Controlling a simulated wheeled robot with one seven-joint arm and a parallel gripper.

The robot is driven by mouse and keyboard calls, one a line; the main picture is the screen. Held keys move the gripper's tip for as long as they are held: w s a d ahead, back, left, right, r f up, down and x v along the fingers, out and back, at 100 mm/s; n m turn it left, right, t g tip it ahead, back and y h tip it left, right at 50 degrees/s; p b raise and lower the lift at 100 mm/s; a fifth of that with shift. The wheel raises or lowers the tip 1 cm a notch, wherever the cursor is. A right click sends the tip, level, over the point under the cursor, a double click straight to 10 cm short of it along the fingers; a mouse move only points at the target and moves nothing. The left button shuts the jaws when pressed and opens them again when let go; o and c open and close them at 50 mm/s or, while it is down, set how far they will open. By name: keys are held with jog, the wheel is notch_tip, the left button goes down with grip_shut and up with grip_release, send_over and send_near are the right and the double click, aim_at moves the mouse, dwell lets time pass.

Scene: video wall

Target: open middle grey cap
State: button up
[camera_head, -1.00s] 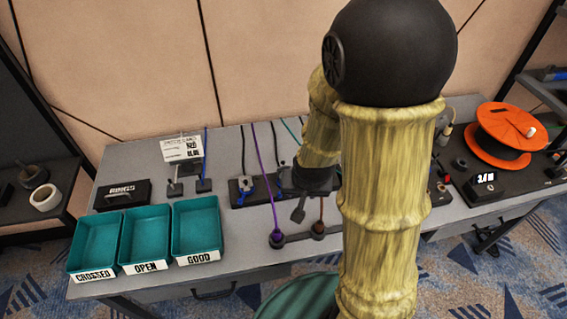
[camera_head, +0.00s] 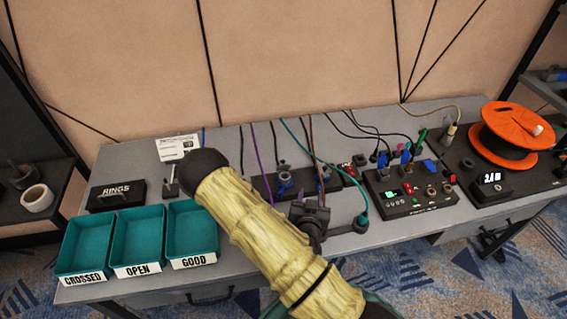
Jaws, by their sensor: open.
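My gripper (camera_head: 309,213) is a dark shape at the front of the table, partly hidden by my yellow arm. It is open, and I see nothing held in it. It hangs over or just in front of a dark socket strip (camera_head: 262,188) with blue-marked fittings and cables. A small grey-black fitting (camera_head: 283,182) stands on that strip, left of and behind my gripper. I cannot tell for certain which part is the middle grey cap; my arm and gripper cover part of this area.
A black panel (camera_head: 402,207) with blue caps and knobs lies to the right. Beyond it are an orange cable reel (camera_head: 513,124) and a display box (camera_head: 490,186). Teal trays (camera_head: 140,240) stand at the left, with a RINGS box (camera_head: 117,194) behind. Several cables run to the wall.

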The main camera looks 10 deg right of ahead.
aim_at(285, 165)
jog(key=a+n+t+y, duration=0.2)
jog(key=s+a+n+t+y+b, duration=0.1)
jog(key=a+n+y, duration=0.1)
jog(key=n+y, duration=0.1)
jog(key=shift+a+r+t, duration=0.1)
jog(key=shift+a+t, duration=0.3)
jog(key=shift+w, duration=0.2)
jog(key=w+b, duration=0.2)
jog(key=w, duration=1.5)
jog(key=shift+b, duration=0.4)
